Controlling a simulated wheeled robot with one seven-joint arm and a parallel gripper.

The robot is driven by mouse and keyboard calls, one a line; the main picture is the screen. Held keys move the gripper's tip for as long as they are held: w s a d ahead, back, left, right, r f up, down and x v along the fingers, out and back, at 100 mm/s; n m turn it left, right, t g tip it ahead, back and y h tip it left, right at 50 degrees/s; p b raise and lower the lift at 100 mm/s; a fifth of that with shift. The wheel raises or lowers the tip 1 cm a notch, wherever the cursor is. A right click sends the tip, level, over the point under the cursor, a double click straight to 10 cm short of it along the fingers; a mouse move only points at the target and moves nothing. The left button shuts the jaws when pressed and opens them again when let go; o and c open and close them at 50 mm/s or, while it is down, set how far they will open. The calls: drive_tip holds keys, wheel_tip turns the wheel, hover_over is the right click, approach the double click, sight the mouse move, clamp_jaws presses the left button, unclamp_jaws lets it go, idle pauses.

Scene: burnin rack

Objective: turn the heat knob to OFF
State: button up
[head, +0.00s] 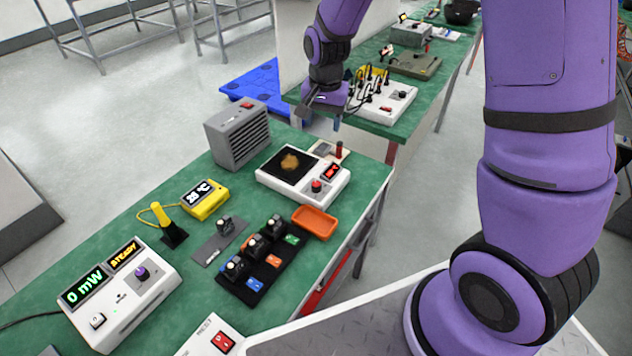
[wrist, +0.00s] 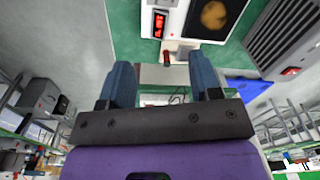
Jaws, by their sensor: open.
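A white hot plate (head: 302,178) with a black top and a brown-orange patch on it stands on the green bench. My gripper (head: 337,122) is above and behind the hot plate, apart from the knob. In the wrist view my gripper (wrist: 164,78) has its blue fingers spread with nothing held. The hot plate (wrist: 190,30) and its display (wrist: 159,24) show beyond the fingertips.
A red-topped post (head: 339,150) on a small board stands right behind the hot plate. A grey vented box (head: 238,135) is to its left, an orange tray (head: 315,221) in front. A yellow temperature meter (head: 205,199) and a power meter (head: 122,295) stand further left.

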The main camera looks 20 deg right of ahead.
drive_tip(key=m+g, duration=0.1)
drive_tip(key=m, duration=0.1)
approach(316, 183)
drive_tip(key=f, duration=0.9)
drive_tip(key=shift+s+f, duration=0.15)
drive_tip(key=shift+s, duration=0.05)
drive_tip(key=c, duration=0.9)
